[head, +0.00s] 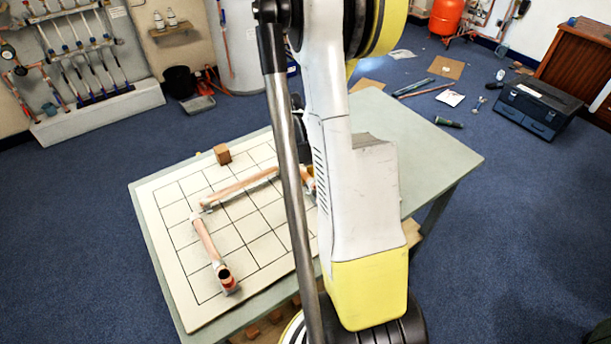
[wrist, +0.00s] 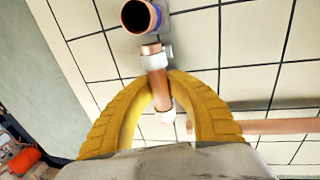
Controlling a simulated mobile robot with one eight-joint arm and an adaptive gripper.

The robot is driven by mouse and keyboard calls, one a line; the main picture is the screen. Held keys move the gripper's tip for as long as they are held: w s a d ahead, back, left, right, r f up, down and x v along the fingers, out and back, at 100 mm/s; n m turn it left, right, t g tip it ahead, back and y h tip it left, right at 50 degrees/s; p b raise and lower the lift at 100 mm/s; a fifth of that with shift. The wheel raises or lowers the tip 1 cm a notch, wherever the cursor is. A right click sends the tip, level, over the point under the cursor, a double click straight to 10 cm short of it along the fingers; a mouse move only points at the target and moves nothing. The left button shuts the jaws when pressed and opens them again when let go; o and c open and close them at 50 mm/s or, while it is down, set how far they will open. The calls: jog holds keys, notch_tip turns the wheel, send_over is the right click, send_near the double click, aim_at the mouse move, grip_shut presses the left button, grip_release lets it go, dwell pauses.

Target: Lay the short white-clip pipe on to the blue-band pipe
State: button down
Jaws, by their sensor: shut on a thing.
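My gripper (wrist: 172,84) has its yellow fingers closed around the short white-clip pipe (wrist: 157,62), a copper piece with a white clip near its far end and white at its near end. The blue-band pipe (wrist: 140,17) shows at the top of the wrist view as a dark open copper end with a blue band on its right side. The held pipe's far end points towards that opening and appears just short of it; whether they touch I cannot tell.
A white gridded board (head: 185,289) lies on the grey-green table (head: 440,158). A copper pipe (head: 208,240) with an upright open end lies at its left, and a long pipe (head: 240,187) runs across it.

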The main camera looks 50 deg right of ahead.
aim_at(305, 173)
jog(key=shift+f+b, duration=0.5)
jog(key=c, duration=1.3)
grip_release()
jog(key=shift+r, duration=0.1)
jog(key=shift+r+p, duration=3.35)
jog(key=shift+r, duration=1.15)
jog(key=shift+a, duration=0.1)
